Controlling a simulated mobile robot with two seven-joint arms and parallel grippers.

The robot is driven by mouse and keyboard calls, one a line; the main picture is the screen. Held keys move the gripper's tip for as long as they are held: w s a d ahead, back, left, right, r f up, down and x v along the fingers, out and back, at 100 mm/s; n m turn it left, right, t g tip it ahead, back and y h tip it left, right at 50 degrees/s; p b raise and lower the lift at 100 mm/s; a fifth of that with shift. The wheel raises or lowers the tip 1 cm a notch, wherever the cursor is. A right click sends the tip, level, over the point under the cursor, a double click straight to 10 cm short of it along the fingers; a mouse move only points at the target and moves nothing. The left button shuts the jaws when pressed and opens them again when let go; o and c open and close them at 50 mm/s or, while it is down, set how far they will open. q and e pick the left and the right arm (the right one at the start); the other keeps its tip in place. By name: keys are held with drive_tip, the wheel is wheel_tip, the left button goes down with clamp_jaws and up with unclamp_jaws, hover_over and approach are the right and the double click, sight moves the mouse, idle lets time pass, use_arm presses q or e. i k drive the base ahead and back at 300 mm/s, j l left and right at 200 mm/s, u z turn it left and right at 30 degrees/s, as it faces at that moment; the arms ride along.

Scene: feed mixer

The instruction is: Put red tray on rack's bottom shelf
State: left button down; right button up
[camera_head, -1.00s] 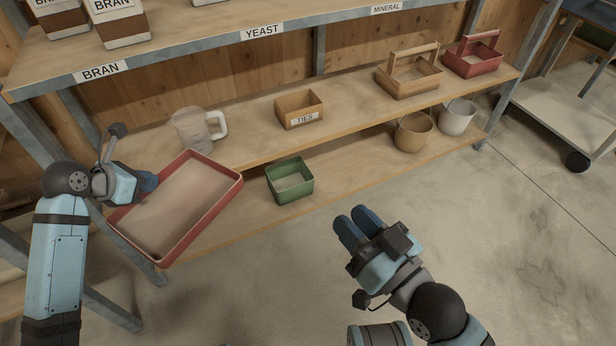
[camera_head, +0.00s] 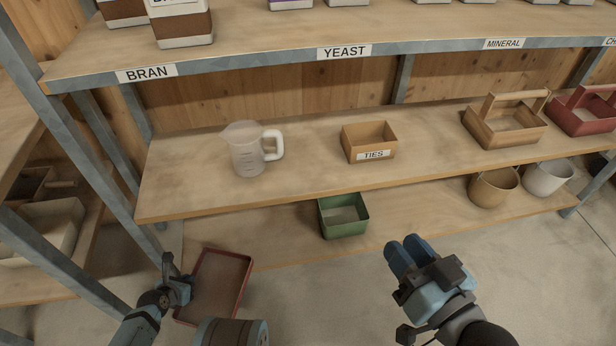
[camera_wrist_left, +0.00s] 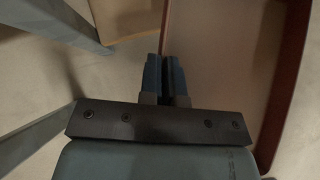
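The red tray (camera_head: 241,290) is a shallow rectangle with a pale brown inside, low at the left in the head view, in front of the rack's bottom shelf (camera_head: 275,235). My left gripper (camera_head: 186,290) is shut on the tray's left wall. The left wrist view shows its two fingers (camera_wrist_left: 166,78) close together on the red wall (camera_wrist_left: 166,25). Part of the tray's near end is hidden by my own arm. I cannot tell the exact gap between tray and shelf. My right gripper (camera_head: 404,252) is empty, its blue fingers side by side, in front of the shelf.
A green box (camera_head: 343,227), a tan pot (camera_head: 493,188) and a white pot (camera_head: 548,178) stand on the bottom shelf. Its left part looks bare. The rack's left post (camera_head: 85,150) is near the tray. The shelf above holds a jug (camera_head: 247,150) and a ties box (camera_head: 369,143).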

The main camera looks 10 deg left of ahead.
sight(252, 230)
drive_tip(key=i+l, duration=0.15)
drive_tip(key=i, duration=0.85)
